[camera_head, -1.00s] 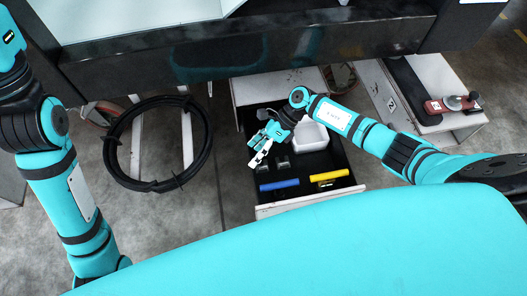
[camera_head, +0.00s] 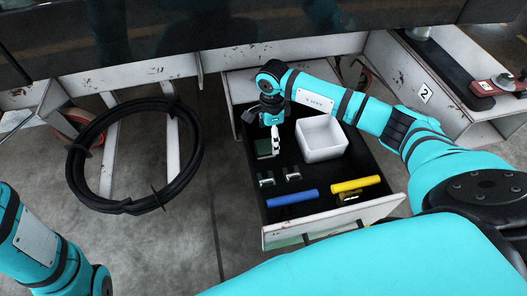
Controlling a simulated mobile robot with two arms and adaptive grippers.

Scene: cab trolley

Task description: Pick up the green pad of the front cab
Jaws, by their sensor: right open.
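The green pad (camera_head: 263,148) is a small dark green square lying in the open black drawer, toward its left rear. My right gripper (camera_head: 275,142) is open and points down over the drawer, just beside the pad's right side as seen from the head. It hides part of the pad's surroundings, and I cannot tell whether a finger touches the pad. My left gripper is out of the picture; only a piece of my left arm shows at lower left.
The drawer (camera_head: 385,207) also holds a white square bin (camera_head: 322,153), a blue cylinder (camera_head: 292,197), a yellow cylinder (camera_head: 356,184) and small metal pieces (camera_head: 292,174). A black hose ring (camera_head: 194,160) hangs at left. A red tool (camera_head: 487,87) lies on the right-hand ledge.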

